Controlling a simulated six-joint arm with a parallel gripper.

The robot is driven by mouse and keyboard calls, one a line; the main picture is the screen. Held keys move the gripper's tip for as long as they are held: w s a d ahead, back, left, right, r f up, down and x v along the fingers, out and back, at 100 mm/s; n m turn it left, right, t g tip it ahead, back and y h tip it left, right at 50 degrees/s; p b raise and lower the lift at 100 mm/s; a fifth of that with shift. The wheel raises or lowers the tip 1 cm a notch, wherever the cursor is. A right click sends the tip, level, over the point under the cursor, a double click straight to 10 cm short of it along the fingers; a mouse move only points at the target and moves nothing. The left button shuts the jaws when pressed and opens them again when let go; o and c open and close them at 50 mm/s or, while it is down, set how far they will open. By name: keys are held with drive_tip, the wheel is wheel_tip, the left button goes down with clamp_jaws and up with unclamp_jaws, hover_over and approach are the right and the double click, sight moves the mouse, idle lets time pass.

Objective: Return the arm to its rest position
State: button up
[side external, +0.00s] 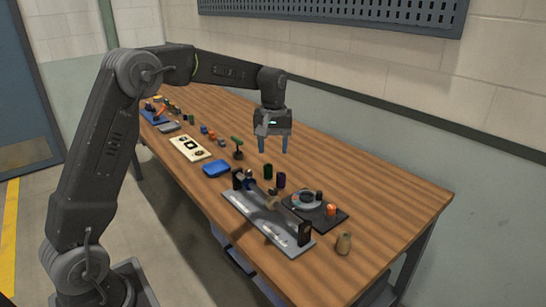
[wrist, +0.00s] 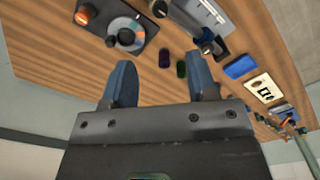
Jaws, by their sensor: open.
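My gripper (side external: 273,144) hangs above the middle of the wooden table (side external: 385,205), fingers pointing down, apart from everything on it. In the wrist view my gripper (wrist: 162,82) shows two blue fingers spread wide with nothing between them. A dark green cylinder (side external: 268,171) and a dark purple cylinder (side external: 281,181) stand on the table below and near it. In the wrist view the purple cylinder (wrist: 165,59) and the green one (wrist: 181,69) appear beyond the fingertips.
A grey fixture plate (side external: 240,207) with rollers and a black plate (side external: 327,221) with a round dial lie toward the front. A blue tray (side external: 216,168) and a cream panel (side external: 190,148) lie left. The wall is behind.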

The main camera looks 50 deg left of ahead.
drive_tip(key=shift+r, duration=0.1)
drive_tip(key=s+d+r+m+t, duration=0.2)
drive_tip(key=s+d+r, duration=0.2)
drive_tip(key=s, duration=0.3)
drive_tip(key=s+d+r+m+t, duration=0.1)
drive_tip(key=s+d+r+m, duration=0.2)
drive_tip(key=s+d+r, duration=0.3)
drive_tip(key=s+d+f+m+t, duration=0.1)
drive_tip(key=s+f+m, duration=0.1)
drive_tip(key=s, duration=0.6)
drive_tip(key=s+d+f+m+t, duration=0.1)
drive_tip(key=s+d+f+m, duration=0.1)
drive_tip(key=s, duration=0.5)
drive_tip(key=shift+s+f+m+t, duration=0.3)
drive_tip(key=shift+s+f, duration=0.05)
drive_tip(key=shift+f, duration=0.1)
